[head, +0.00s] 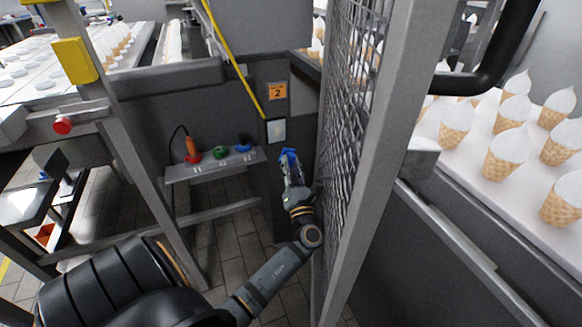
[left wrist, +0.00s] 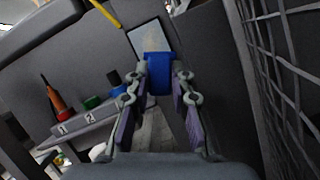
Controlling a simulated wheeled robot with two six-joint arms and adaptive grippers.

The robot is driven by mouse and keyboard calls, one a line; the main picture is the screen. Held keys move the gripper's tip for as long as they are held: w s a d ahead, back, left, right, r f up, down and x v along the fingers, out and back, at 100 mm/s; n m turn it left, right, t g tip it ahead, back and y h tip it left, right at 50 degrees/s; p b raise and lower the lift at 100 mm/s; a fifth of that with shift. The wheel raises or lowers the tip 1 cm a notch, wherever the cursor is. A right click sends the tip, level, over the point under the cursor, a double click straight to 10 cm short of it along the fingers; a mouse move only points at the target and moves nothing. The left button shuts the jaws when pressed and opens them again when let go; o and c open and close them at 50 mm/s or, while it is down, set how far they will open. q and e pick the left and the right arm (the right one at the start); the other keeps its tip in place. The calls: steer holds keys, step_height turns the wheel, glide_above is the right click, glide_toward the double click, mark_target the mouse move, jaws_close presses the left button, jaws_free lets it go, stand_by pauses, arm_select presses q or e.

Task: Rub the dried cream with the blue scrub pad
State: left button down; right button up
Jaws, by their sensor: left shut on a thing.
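My left gripper (head: 290,165) is shut on a blue scrub pad (head: 289,155). The pad also shows between the fingertips in the left wrist view (left wrist: 157,72). A pale rectangular panel (head: 276,131) is on the dark grey machine wall, just beyond the gripper. In the left wrist view the pale panel (left wrist: 150,36) is right behind the pad, which overlaps its lower edge. I cannot tell whether the pad touches it. I cannot make out dried cream as a separate patch. My right gripper is not in view.
A grey shelf (head: 215,165) to the left holds an orange-handled tool (head: 192,150), a green item (head: 220,153) and a dark blue item (head: 243,143). A wire mesh guard (head: 345,120) stands close on the right. An orange "2" sign (head: 277,91) is over the panel.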

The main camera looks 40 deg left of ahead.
mark_target(283, 154)
arm_select(q)
steer(key=shift+w+a+r, duration=0.1)
steer(key=shift+w+a, duration=0.05)
steer(key=shift+a, duration=0.2)
steer(key=shift+w+a+b, duration=0.15)
steer(key=shift+w+a, duration=0.25)
steer(key=shift+a, duration=0.35)
steer(key=shift+w+a+b, duration=0.1)
steer(key=shift+w+a, duration=0.25)
steer(key=shift+a, duration=0.45)
steer(key=shift+w+a+b, duration=0.15)
steer(key=shift+w+a, duration=0.25)
steer(key=shift+a, duration=0.35)
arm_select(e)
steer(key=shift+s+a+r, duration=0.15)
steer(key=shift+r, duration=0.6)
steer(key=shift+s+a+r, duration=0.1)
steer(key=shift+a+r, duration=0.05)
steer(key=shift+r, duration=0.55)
arm_select(q)
steer(key=shift+w+a, duration=0.45)
steer(key=shift+a, duration=0.4)
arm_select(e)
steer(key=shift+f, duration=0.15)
